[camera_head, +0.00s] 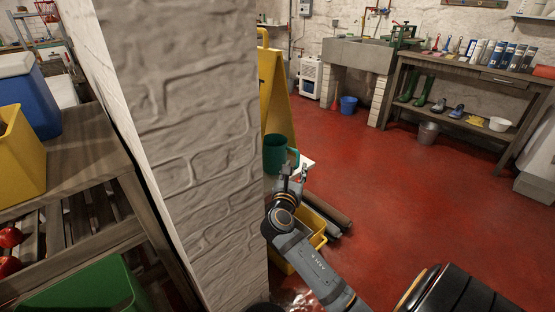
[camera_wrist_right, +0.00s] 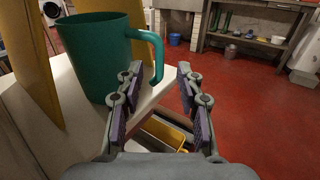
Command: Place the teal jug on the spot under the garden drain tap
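The teal jug (camera_head: 275,155) stands upright on a small white-topped surface (camera_head: 304,163), beside the yellow folding board, in the head view. The right wrist view shows the jug (camera_wrist_right: 98,58) large at upper left, its handle toward my gripper. My right gripper (camera_head: 293,172) is by the jug's handle side. In the right wrist view the gripper (camera_wrist_right: 158,76) is open, with the handle's lower part seen between the fingertips; I cannot tell whether they touch it. My left gripper is not in view. A garden drain tap and its spot cannot be made out for certain.
A wide rough pillar (camera_head: 195,150) blocks the middle left. The yellow folding board (camera_head: 272,95) stands behind the jug. A yellow bucket (camera_head: 312,232) is below my right arm. A stone sink (camera_head: 358,55), blue bucket (camera_head: 348,105) and workbench (camera_head: 450,70) stand far off. Red floor between is clear.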

